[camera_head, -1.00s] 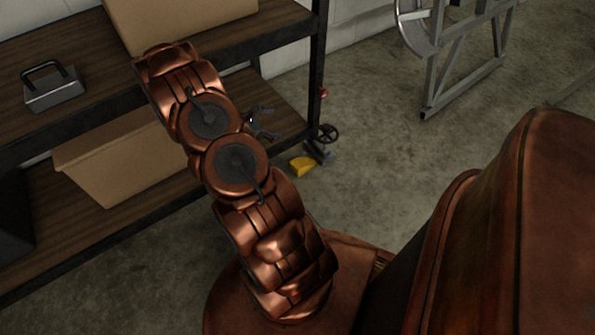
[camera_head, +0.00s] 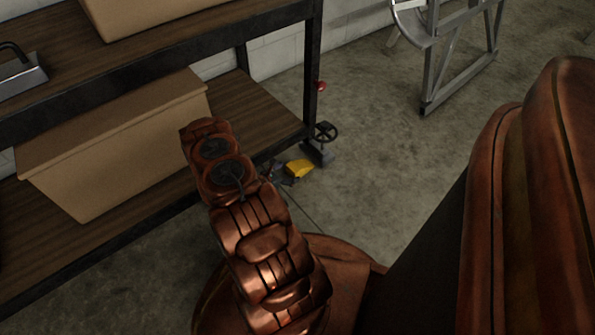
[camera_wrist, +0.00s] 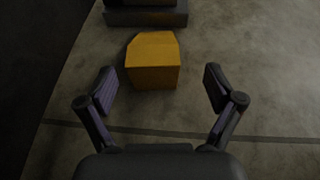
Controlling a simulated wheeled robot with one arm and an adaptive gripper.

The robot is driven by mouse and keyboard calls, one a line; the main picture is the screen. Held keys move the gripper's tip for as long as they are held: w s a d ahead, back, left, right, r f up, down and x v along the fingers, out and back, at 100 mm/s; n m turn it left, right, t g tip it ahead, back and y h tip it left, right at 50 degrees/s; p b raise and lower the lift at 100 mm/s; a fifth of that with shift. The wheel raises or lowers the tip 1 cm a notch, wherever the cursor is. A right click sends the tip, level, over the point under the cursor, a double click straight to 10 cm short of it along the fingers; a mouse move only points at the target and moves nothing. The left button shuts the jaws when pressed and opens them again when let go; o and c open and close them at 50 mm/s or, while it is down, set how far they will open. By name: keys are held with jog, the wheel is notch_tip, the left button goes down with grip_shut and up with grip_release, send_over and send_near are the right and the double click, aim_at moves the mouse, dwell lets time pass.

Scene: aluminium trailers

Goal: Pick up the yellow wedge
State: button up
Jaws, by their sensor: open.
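The yellow wedge (camera_head: 299,168) lies on the concrete floor by the foot of the shelf's front post. In the wrist view the wedge (camera_wrist: 152,61) sits just beyond and between the two spread fingertips, a little left of centre. My gripper (camera_wrist: 159,88) is open and empty, with a finger to each side of the near end of the wedge; I see no contact. In the head view my gripper (camera_head: 283,176) shows only partly as a dark shape beside the wedge, mostly hidden behind my arm.
A dark metal block with a handwheel (camera_head: 322,143) stands just behind the wedge; its base (camera_wrist: 146,18) shows in the wrist view. The shelf unit (camera_head: 262,108) with cardboard boxes (camera_head: 120,150) is at the left. Open floor (camera_head: 390,150) lies to the right.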

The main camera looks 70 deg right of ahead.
aim_at(303, 163)
jog(key=b+x, duration=0.1)
jog(key=x, duration=0.1)
jog(key=b+x, duration=0.1)
jog(key=x, duration=0.1)
jog(key=b+x, duration=0.1)
jog(key=x, duration=0.1)
jog(key=shift+w+d+r+b, duration=0.15)
jog(key=shift+w+d+b, duration=0.1)
jog(key=shift+b, duration=0.15)
jog(key=shift+s+d, duration=0.15)
jog(key=shift+d, duration=0.25)
jog(key=shift+c, duration=0.4)
jog(key=c, duration=1.3)
